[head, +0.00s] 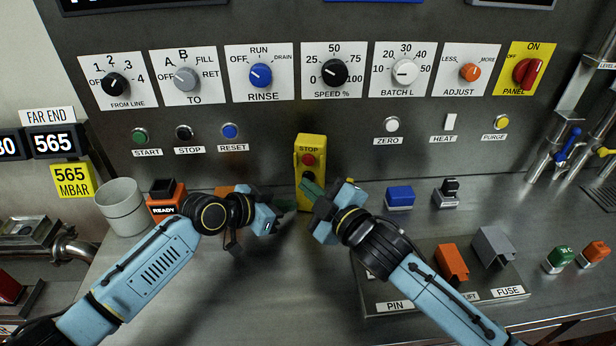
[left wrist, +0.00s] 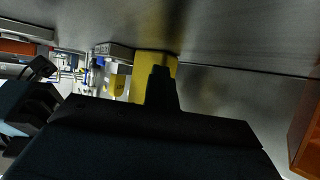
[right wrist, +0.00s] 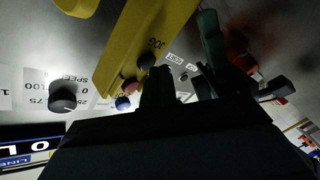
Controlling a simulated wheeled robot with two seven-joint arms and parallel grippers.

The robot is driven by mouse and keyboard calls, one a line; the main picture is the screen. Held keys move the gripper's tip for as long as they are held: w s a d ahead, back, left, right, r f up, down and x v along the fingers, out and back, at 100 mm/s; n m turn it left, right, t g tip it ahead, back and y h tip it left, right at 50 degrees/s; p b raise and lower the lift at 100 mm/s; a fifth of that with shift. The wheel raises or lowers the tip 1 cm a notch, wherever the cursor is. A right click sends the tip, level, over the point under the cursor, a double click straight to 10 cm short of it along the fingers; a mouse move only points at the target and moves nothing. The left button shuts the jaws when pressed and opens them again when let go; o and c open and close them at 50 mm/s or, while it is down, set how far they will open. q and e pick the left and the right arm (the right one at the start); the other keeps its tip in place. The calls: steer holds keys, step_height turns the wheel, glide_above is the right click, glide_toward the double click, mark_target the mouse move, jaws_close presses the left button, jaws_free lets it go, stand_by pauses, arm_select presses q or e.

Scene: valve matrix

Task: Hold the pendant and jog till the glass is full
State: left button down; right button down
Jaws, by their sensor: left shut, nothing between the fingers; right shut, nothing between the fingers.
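The yellow pendant (head: 310,150) stands upright against the panel front, with a STOP label, a red button and a dark button below it. My right gripper (head: 309,190) is shut and empty, its tips in front of the pendant's lower part. In the right wrist view the pendant (right wrist: 150,35) shows its JOG label, and the tips (right wrist: 157,75) overlap the dark button; contact cannot be told. My left gripper (head: 287,205) is shut and empty, just left of the pendant's base; the left wrist view shows the pendant's yellow side (left wrist: 143,72) behind its tips. No glass is clearly identifiable; a pale grey cylinder (head: 122,207) stands at left.
A row of knobs, including the SPEED % knob (head: 333,73), lines the panel above. An orange READY block (head: 166,200) stands left and a blue block (head: 400,197) right. A PIN and FUSE tray (head: 395,306) lies at front right. The counter between my forearms is clear.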

steer(key=shift+w+d, duration=0.2)
steer(key=shift+w, duration=0.35)
stand_by(0.5)
stand_by(2.5)
steer(key=shift+s+a, duration=0.15)
steer(key=shift+s, duration=0.35)
steer(key=shift+s+a, duration=0.15)
steer(key=shift+s, duration=0.35)
steer(key=shift+s, duration=0.1)
steer(key=s, duration=0.2)
steer(key=s+a, duration=0.1)
steer(key=s, duration=0.1)
steer(key=shift+s+a, duration=0.15)
steer(key=shift+s, duration=0.2)
arm_select(q)
steer(key=c, duration=1.7)
jaws_free()
